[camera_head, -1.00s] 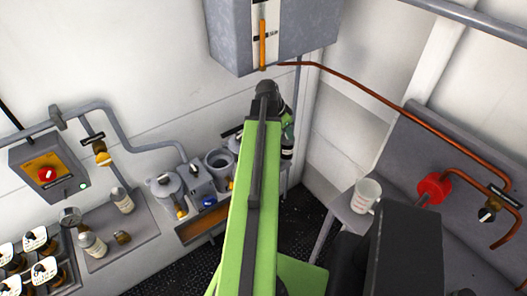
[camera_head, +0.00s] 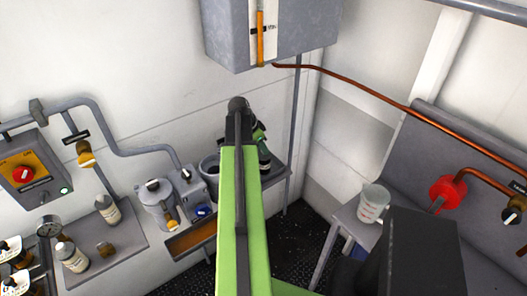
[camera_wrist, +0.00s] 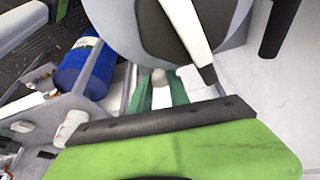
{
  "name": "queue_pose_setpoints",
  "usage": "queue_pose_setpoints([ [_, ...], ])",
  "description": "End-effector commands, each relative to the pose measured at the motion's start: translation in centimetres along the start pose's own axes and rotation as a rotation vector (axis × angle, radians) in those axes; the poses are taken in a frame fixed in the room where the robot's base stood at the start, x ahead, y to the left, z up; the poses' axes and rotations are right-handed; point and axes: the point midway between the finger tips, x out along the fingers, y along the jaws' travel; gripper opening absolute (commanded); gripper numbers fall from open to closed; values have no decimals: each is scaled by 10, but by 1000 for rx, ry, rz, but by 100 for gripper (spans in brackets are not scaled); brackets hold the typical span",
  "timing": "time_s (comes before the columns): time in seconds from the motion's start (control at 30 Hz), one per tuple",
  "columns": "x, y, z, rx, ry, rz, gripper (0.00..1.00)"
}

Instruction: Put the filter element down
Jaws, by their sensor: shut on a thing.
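My gripper (camera_head: 262,152) shows in the head view just past the end of my green arm, over the grey shelf by the wall. My arm partly hides it. In the wrist view my gripper's green fingers (camera_wrist: 160,90) are shut on a small pale thing with a greyish end, which appears to be the filter element (camera_wrist: 160,98). Most of it is hidden, and it cannot be made out in the head view. I cannot tell whether it touches anything below.
A white measuring cup (camera_head: 372,203) stands on the bench at right. A blue drum (camera_wrist: 85,68) shows in the wrist view. A grey box (camera_head: 272,35) hangs above.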

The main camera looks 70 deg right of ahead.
Motion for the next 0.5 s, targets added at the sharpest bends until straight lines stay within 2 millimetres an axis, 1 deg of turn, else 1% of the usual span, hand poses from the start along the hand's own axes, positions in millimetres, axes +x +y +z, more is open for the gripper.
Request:
queue_pose_setpoints([
  [0.17, -2, 0, -1, 0, 0, 0, 0],
  [0.27, 2, 0, 0, 0, 0, 0, 0],
  [0.3, 2, 0, 0, 1, 0, 0, 24],
  [0.47, 1, 0, 0, 1, 0, 0, 44],
  [0.5, 1, 0, 0, 1, 0, 0, 44],
])
